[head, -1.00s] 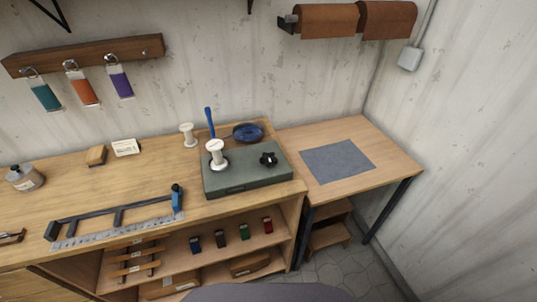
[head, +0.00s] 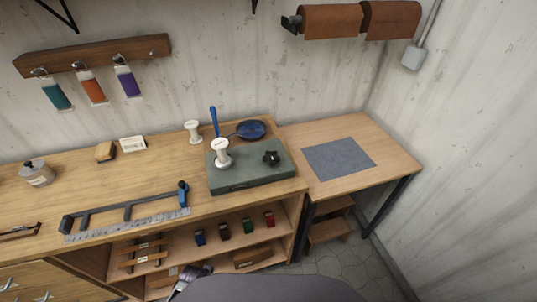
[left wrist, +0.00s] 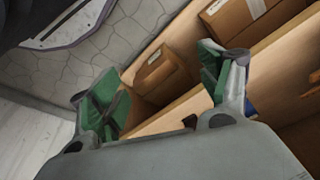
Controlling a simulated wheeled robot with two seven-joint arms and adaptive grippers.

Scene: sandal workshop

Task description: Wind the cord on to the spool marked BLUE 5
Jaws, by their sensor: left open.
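A white spool (head: 221,154) stands upright on a grey-green winder box (head: 235,183) with a black knob (head: 271,158). A second white spool (head: 193,131) stands on the bench behind it. A coil of blue cord (head: 251,130) lies behind the box, next to an upright blue handle (head: 214,121). No spool marking is readable, and both spools look bare. My left gripper (left wrist: 160,85) is open in the left wrist view, with green pads and nothing between them. It faces the shelf under the bench, near a brown box (left wrist: 160,75). My right gripper is out of view.
The bench shelf (head: 220,255) holds small blue, dark, green and red blocks. A side table (head: 385,158) bears a grey mat (head: 338,156). Bench space left of the winder is fairly clear.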

